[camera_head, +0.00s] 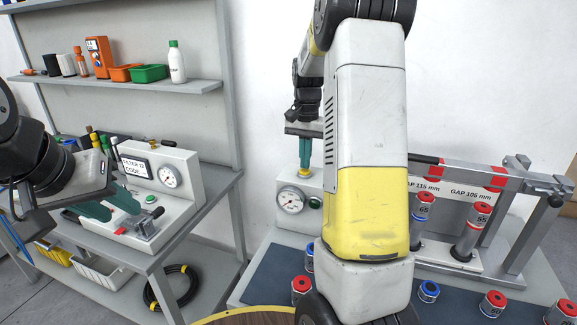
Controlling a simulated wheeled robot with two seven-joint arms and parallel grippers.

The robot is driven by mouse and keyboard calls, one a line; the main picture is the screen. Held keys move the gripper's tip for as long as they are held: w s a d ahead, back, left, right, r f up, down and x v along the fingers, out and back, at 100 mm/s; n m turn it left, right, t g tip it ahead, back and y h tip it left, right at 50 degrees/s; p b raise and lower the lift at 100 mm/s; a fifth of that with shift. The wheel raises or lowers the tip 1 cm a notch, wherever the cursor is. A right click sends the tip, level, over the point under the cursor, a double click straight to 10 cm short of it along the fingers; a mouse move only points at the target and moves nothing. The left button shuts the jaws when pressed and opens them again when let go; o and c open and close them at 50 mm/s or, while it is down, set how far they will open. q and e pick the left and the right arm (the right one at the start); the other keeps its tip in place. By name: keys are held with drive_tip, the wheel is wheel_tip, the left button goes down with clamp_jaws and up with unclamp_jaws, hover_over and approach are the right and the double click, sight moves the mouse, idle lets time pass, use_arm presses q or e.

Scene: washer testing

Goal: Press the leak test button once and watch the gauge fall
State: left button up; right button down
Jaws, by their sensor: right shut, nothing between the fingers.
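A light-grey box (274,207) on the right bench carries a round white gauge (291,200), with a green button (315,202) beside it. A small yellow piece (304,173) is on its top. My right gripper (304,165) points down with its teal fingers shut and empty, tips at the yellow piece; I cannot tell whether they touch. My own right arm hides the box's right part. A second grey unit (184,185) on the left bench has a gauge (168,177), a label and a green button (151,198). My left gripper (108,205) is open and empty before it. The needle readings are too small to tell.
Red-capped cylinders (472,231) and a metal gap frame (519,220) stand right of my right arm. Several capped pieces lie on the dark mat (272,275). A shelf (130,88) holds bins and a bottle. A black hose coil (172,290) lies under the left bench.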

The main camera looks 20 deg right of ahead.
drive_tip(key=shift+f, duration=0.55)
drive_tip(key=shift+r, duration=6.55)
